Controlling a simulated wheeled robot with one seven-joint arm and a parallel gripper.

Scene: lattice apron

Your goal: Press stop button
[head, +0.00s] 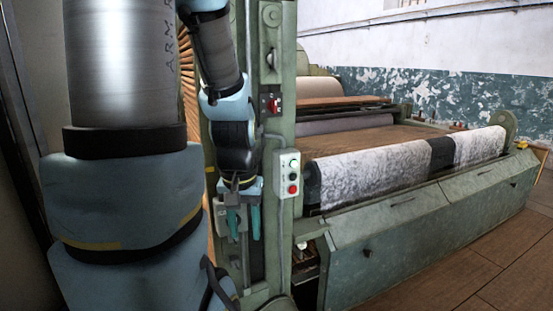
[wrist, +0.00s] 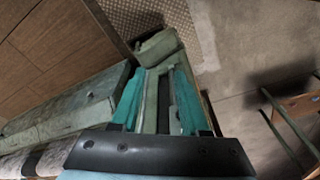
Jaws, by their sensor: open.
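A pale control box (head: 288,174) is fixed to the green machine post, to the right of my gripper. A red button (head: 293,189), which looks like the stop button, sits low on its face. My gripper (head: 244,223) hangs pointing down to the left of the box and lower than the red button. Its teal fingers are apart and nothing shows between them. In the wrist view the open gripper (wrist: 159,73) points past green machine parts; the control box is not visible there.
A red switch (head: 272,104) is on the post above the box. The large green machine (head: 420,225) with patterned cloth (head: 372,172) on its roller fills the right. Wooden floor (head: 480,275) shows in front of it. The post stands close behind my gripper.

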